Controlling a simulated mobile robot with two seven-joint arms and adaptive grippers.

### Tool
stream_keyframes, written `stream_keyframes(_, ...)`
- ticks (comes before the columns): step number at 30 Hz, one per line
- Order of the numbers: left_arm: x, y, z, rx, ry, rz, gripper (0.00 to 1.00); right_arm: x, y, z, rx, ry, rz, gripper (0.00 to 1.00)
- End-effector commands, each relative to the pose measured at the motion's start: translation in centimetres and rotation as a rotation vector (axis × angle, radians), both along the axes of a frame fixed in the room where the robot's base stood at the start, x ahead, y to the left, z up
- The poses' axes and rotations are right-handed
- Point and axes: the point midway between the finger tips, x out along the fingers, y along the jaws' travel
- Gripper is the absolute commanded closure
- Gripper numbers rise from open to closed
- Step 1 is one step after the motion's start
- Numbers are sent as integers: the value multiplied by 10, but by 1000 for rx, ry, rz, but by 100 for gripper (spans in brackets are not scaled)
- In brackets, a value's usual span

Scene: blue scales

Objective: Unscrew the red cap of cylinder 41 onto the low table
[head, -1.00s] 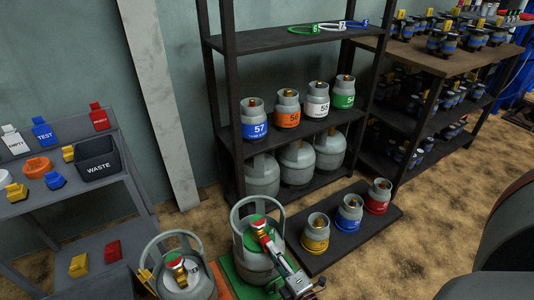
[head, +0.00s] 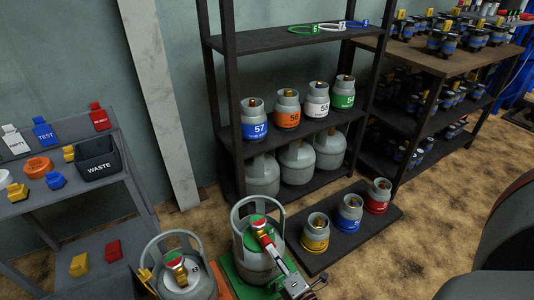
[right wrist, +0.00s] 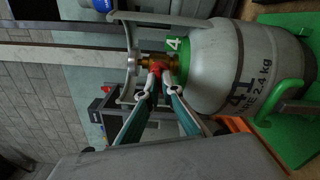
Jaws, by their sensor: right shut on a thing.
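Cylinder 41 (right wrist: 210,70) is a grey gas cylinder with a green collar; it stands on a green platform (right wrist: 292,140). In the head view the cylinder (head: 252,265) stands upright inside its grey handle ring. Its brass valve (right wrist: 153,59) shows in the right wrist view, with the red cap (right wrist: 156,68) on the valve's side outlet. My right gripper (right wrist: 155,74) is shut on the red cap, one fingertip on each side. In the head view my right gripper (head: 262,230) reaches in from the lower right to the valve. My left gripper is not in view.
A second grey cylinder (head: 182,284) stands at the left, close to cylinder 41. A grey stand (head: 90,205) with coloured tags, yellow and red blocks and a black WASTE bin (head: 97,163) is farther left. A dark low platform (head: 320,263) with three small cylinders lies to the right.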

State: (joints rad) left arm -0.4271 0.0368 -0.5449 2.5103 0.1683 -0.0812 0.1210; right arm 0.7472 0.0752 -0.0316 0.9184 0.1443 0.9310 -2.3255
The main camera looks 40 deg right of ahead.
Motion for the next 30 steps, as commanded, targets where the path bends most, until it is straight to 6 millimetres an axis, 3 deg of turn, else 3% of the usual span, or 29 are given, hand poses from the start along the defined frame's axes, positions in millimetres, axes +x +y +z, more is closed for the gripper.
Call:
stream_keyframes(10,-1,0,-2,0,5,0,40,-1,0,0,-273,67,0,100)
stream_keyframes(20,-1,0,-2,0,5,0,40,-1,0,0,-307,75,0,100)
stream_keyframes(30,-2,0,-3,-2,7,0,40,-1,0,0,-576,140,-8,100)
